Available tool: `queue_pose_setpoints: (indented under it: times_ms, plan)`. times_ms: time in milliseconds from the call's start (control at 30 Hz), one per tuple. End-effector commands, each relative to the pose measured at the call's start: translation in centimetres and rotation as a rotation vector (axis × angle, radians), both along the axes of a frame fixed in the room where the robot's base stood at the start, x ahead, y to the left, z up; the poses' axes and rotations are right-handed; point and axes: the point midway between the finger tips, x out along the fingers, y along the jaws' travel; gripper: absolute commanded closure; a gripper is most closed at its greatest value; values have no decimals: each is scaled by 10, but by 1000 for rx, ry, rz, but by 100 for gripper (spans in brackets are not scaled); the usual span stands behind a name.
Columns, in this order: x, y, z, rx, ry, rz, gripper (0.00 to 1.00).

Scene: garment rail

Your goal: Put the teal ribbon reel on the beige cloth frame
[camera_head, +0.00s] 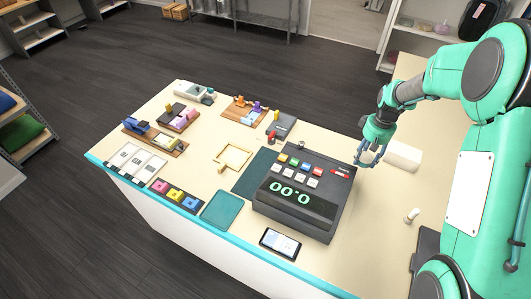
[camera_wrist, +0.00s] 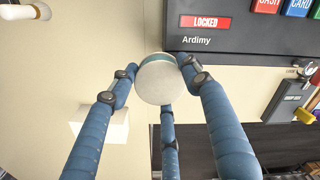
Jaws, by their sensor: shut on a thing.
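The teal ribbon reel (camera_wrist: 158,80) shows in the wrist view as a round pale face with a teal band at its upper edge. The blue fingers of my gripper (camera_wrist: 160,76) are closed around it. In the head view my gripper (camera_head: 367,156) is at the right side of the black cash register, above the counter; the reel cannot be made out there. The beige cloth frame (camera_head: 249,155) is a small square outline lying on the counter, left of the register and well away from my gripper. It is not seen in the wrist view.
The black cash register (camera_head: 262,205) stands between my gripper and the counter's front left. A white roll (camera_head: 403,156) lies right of my gripper. A dark green mat (camera_head: 256,172) lies beside the frame. Trays of small coloured items (camera_head: 178,117) fill the counter's far left.

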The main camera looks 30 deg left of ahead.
Motion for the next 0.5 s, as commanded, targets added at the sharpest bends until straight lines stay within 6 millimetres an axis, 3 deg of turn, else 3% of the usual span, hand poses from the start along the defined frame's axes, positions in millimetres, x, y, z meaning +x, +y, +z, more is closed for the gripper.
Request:
queue_pose_setpoints:
  times_ms: [100, 500]
  plan:
    - [-14, 44, 1, 0, 0, 81, 79]
    - [-74, 175, 1, 1, -1, 349, 79]
